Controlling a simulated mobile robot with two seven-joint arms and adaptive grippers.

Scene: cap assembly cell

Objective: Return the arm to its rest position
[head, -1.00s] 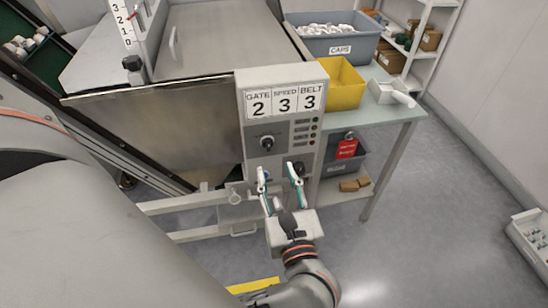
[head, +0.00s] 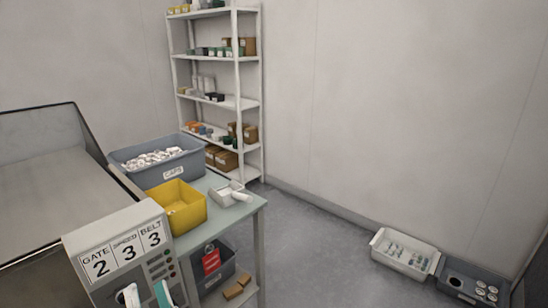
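My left gripper (head: 145,294) shows only by its two fingertips at the bottom left edge of the head view. The fingers are apart with nothing seen between them, in front of the lower part of the grey control box (head: 118,250). The box shows GATE 2, SPEED 3 and BELT 3. The rest of the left arm is below the picture. My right gripper is not in view.
A green-topped table (head: 218,216) holds a grey caps bin (head: 128,168), a yellow bin (head: 183,217) and a white scoop (head: 228,192). A shelf rack (head: 248,95) stands behind. A white tray (head: 404,265) and a dark tray (head: 463,292) are at right. Floor between is clear.

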